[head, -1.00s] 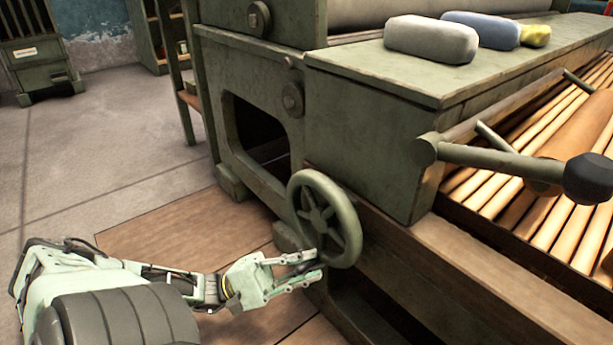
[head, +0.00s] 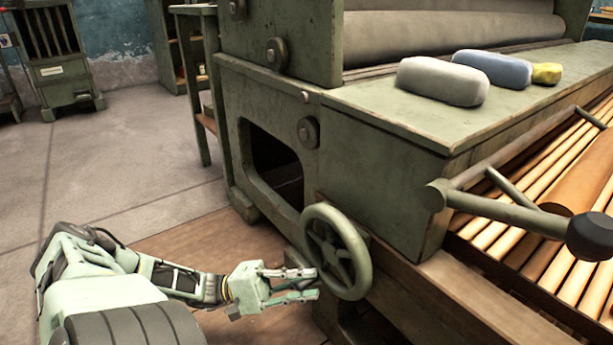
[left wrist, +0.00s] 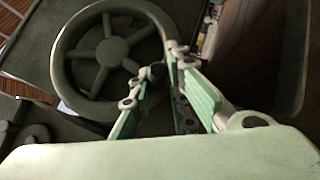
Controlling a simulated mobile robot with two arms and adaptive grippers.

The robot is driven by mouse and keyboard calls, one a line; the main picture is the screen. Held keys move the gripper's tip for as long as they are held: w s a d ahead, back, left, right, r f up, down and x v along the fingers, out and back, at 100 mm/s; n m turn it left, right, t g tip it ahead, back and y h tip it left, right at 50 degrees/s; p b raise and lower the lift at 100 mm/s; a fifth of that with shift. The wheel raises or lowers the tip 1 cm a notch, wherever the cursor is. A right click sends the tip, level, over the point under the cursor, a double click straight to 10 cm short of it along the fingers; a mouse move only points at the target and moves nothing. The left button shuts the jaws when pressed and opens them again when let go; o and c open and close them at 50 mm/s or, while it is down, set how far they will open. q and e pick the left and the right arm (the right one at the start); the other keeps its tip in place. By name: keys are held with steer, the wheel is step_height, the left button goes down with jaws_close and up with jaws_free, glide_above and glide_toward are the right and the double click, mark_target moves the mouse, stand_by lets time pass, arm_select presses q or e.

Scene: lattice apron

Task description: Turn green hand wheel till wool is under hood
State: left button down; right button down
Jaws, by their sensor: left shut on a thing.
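The green hand wheel (head: 337,252) stands upright on the side of the green machine, and its spokes show in the left wrist view (left wrist: 110,48). The flat green cover (head: 390,118), perhaps the hood, is beside the slats. My right gripper is out of view.
Grey (head: 442,81), blue (head: 492,69) and yellow (head: 546,73) soft bundles lie on the cover. A lever with a black knob (head: 589,236) juts out at the right. The floor (head: 110,170) at the left is clear.

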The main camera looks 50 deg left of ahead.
arm_select(q)
steer(key=shift+w+r, duration=0.3)
steer(key=shift+r, duration=0.35)
steer(key=c, duration=1.7)
jaws_free()
steer(key=shift+a, duration=0.1)
steer(key=shift+c, duration=0.2)
steer(key=shift+f, duration=0.15)
steer(key=v, duration=1.2)
steer(key=shift+f, duration=0.2)
steer(key=shift+s, duration=0.1)
